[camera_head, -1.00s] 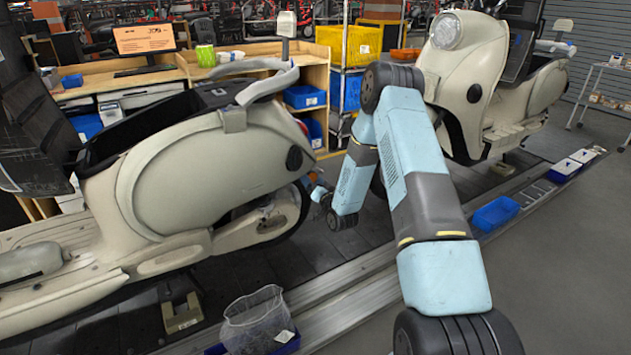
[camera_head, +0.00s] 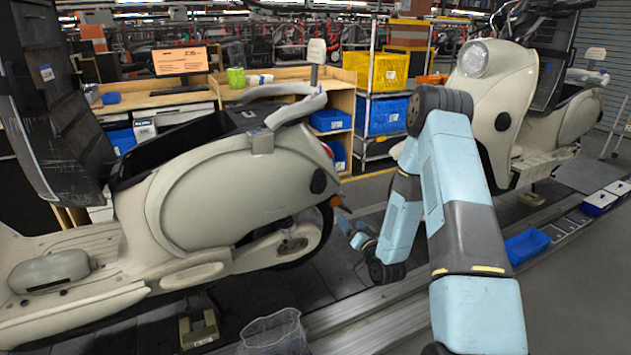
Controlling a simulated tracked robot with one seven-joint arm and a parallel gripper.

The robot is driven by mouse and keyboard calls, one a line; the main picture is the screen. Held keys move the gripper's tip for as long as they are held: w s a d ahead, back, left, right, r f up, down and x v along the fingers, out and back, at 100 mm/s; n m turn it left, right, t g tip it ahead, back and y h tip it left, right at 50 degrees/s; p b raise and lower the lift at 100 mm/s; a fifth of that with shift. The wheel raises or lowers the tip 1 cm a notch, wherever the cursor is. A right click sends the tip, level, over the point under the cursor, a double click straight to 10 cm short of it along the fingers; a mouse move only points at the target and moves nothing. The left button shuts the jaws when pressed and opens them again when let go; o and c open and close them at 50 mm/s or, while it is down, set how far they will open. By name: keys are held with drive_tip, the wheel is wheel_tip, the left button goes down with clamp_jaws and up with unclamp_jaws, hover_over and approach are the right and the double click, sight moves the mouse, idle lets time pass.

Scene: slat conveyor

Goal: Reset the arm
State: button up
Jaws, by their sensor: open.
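My arm is light blue and dark grey, with its elbow raised right of centre in the head view. The forearm hangs down toward the left, behind the upper arm. My gripper (camera_head: 345,225) is small and far off at the arm's end, just right of the near scooter's rear wheel. It is open, and I see nothing between the fingers, though it is too small to see clearly. I cannot tell whether it touches the scooter. The near cream scooter (camera_head: 235,195) stands at left, its tail toward my gripper.
A second cream scooter (camera_head: 500,110) stands at right behind my arm. A blue tray (camera_head: 527,245) lies beside the conveyor rail (camera_head: 360,312). A clear bag (camera_head: 275,335) sits at the bottom edge. Workbenches and a shelf with yellow (camera_head: 385,70) and blue crates (camera_head: 382,116) are behind.

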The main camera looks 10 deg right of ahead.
drive_tip(key=s+d+r+n+g+h, duration=0.1)
drive_tip(key=s+r+n+g+h, duration=0.15)
drive_tip(key=r, duration=1.05)
drive_tip(key=s+d+r+n+g+h, duration=0.15)
drive_tip(key=s+r+g, duration=0.25)
drive_tip(key=r, duration=0.8)
drive_tip(key=s+a+r+g, duration=0.1)
drive_tip(key=s+r+g, duration=0.2)
drive_tip(key=s, duration=1.3)
drive_tip(key=s+a+r+g, duration=0.1)
drive_tip(key=s+r+g, duration=0.2)
drive_tip(key=s+r, duration=0.5)
drive_tip(key=s, duration=0.8)
drive_tip(key=shift+s+a+r+m+h, duration=0.2)
drive_tip(key=shift+s+a+m+h, duration=0.1)
drive_tip(key=shift+s+h, duration=0.1)
